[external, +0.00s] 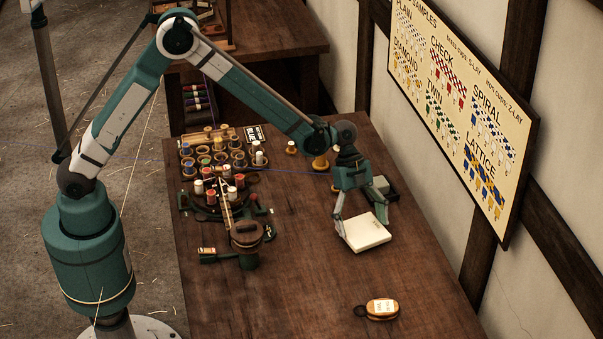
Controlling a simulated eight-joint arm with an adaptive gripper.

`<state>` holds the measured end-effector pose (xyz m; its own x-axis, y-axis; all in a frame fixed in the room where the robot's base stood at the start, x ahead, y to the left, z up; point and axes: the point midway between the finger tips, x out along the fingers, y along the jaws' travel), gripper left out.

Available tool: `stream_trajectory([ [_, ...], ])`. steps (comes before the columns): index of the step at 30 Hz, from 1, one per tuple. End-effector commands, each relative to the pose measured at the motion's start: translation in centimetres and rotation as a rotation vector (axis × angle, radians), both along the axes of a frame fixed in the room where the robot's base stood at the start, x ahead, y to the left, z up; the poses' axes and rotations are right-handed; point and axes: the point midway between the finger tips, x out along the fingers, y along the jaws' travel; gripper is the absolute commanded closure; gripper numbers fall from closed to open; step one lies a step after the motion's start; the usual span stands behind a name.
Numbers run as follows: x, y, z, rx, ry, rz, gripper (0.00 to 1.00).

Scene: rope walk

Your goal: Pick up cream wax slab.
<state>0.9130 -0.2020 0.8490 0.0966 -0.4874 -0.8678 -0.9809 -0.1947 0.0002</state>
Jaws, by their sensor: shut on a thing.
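The cream wax slab (366,234) is a pale, flat, roughly square block with small dark marks on its top face. It is at the right part of the wooden table in the external view. My gripper (362,222) reaches down over it from above, with one finger at its left edge and the other near its upper right edge. The gripper is shut on the slab. I cannot tell whether the slab rests on the table or is slightly raised.
A dark green box (383,190) stands just behind the gripper. A yellow spool (320,163) is farther back. Several bobbins crowd a rack (213,158) at the left, with a winding device (246,234) in front. A labelled oval object (381,308) lies near the front. The front middle is clear.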

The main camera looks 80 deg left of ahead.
Motion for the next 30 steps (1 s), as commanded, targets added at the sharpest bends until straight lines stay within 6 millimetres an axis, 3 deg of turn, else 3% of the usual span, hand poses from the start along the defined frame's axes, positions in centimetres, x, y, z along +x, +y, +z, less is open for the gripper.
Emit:
stream_trajectory([
  [15, 0.0, 0.0, 7.3, -0.001, 0.0, 0.0, 0.37],
  [21, 0.0, 0.0, 8.5, -0.001, 0.0, 0.0, 0.37],
  [30, 0.0, 0.0, 8.6, -0.001, 0.0, 0.0, 0.37],
])
